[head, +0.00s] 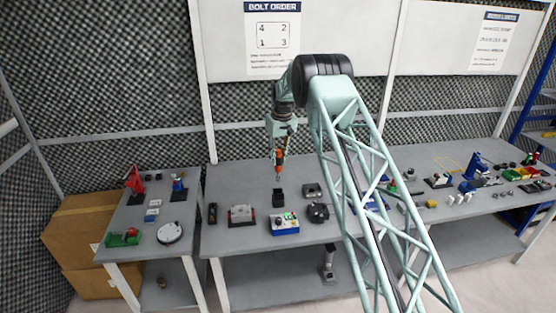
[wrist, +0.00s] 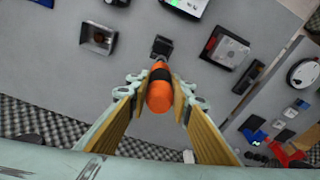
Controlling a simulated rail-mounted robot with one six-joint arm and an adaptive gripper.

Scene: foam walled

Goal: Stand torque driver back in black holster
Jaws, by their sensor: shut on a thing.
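The torque driver (head: 279,162) has an orange handle with a black band and hangs roughly upright in my gripper (head: 280,152). In the wrist view the orange torque driver (wrist: 160,92) is held between the two pads of my gripper (wrist: 161,88). The black holster (head: 278,198) stands on the middle table, below the driver in the head view. The black holster (wrist: 162,46) shows just past the driver's far end in the wrist view. The driver's lower tip appears above the holster; whether it touches or enters it I cannot tell.
A blue and white button box (head: 285,224) stands in front of the holster, and a red and grey fixture (head: 242,214) is to its left. A small grey metal block (head: 312,190) and a black round part (head: 318,212) are to its right. A side table (head: 150,215) stands at left.

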